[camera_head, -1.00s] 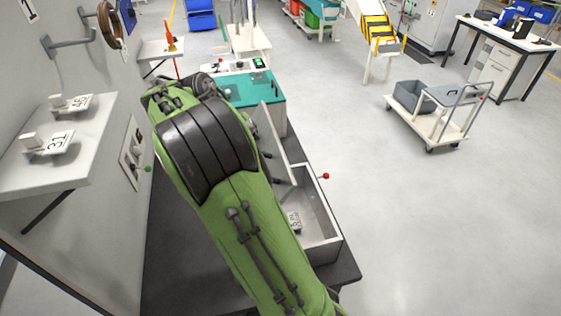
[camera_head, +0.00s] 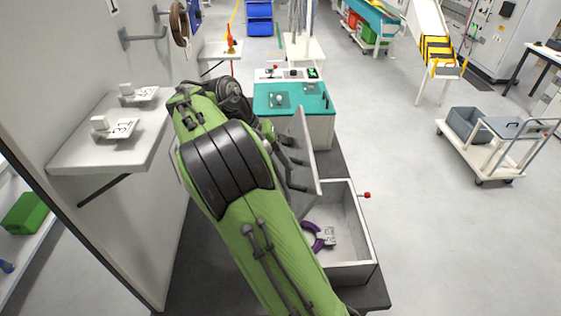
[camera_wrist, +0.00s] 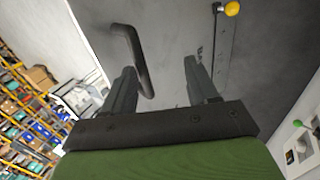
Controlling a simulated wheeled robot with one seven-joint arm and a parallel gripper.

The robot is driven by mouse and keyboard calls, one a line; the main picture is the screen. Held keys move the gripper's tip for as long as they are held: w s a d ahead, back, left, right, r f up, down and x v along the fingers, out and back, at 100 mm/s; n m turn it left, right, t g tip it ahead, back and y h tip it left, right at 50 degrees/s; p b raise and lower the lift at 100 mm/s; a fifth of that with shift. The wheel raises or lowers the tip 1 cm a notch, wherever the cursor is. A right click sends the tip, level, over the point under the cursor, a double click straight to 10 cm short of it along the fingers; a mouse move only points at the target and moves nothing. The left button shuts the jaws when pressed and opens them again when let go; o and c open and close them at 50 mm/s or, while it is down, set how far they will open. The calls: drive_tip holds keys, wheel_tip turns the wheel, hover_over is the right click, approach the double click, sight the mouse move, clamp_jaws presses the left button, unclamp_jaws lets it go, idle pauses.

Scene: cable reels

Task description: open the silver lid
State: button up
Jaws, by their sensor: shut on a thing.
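The silver lid (camera_head: 306,150) stands raised, roughly upright, along the left side of an open grey box (camera_head: 362,238). My gripper (camera_wrist: 160,66) is at the lid's left face, by its dark bar handle (camera_wrist: 137,55). The fingers look spread in the wrist view, with the handle close to the left finger; the jaws are on the handle, though the exact contact is hard to see. In the head view my green arm partly hides the gripper and the box's near left part.
In the box lie a purple ring-like piece (camera_head: 318,238) and a numbered tag (camera_head: 330,236). A red knob (camera_head: 367,195) sticks out right of the box. A teal-topped bench (camera_head: 294,98) stands behind; a wall shelf (camera_head: 108,140) is left.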

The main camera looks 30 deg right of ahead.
drive_tip(key=shift+o, duration=0.4)
drive_tip(key=shift+w+a+f, duration=0.1)
drive_tip(key=shift+a+f, duration=0.2)
drive_tip(key=shift+a, duration=0.2)
drive_tip(key=shift+d, duration=0.1)
drive_tip(key=shift+d, duration=0.1)
drive_tip(key=shift+r, duration=0.1)
drive_tip(key=v, duration=1.2)
drive_tip(key=shift+d+r, duration=0.2)
